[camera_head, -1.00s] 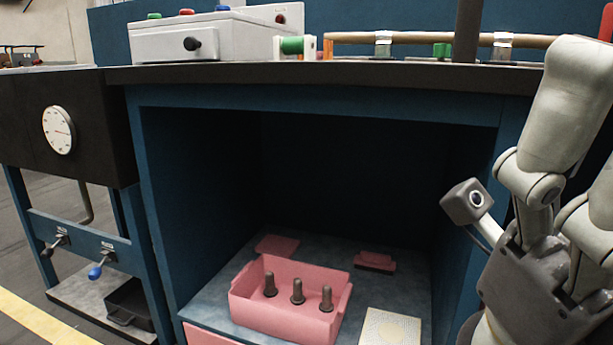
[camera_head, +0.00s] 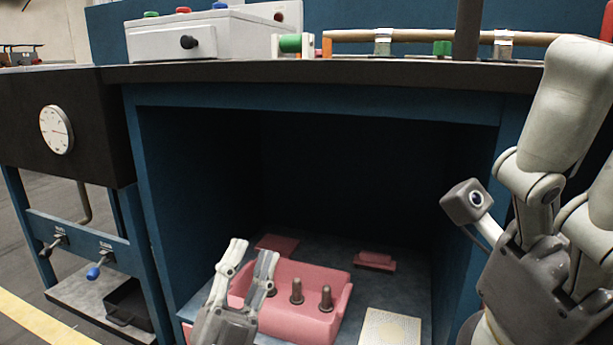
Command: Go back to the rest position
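My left gripper (camera_head: 253,249) reaches up from the bottom edge, left of centre. Its two fingers are apart with nothing visible between them. It shows in front of the left part of a pink open box (camera_head: 325,325) and hides some of it; I cannot tell whether they touch. My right gripper (camera_head: 528,285) is large and close at the right edge. Its fingers are partly cut off by the frame, so its opening does not show.
The box holds upright brown pegs (camera_head: 297,292) on the floor of a blue cabinet (camera_head: 165,215). Pink pieces (camera_head: 375,260) and a pale patterned plate (camera_head: 391,327) lie nearby. A dark worktop (camera_head: 320,73) above carries a white control box (camera_head: 215,35). A gauge (camera_head: 56,130) is at left.

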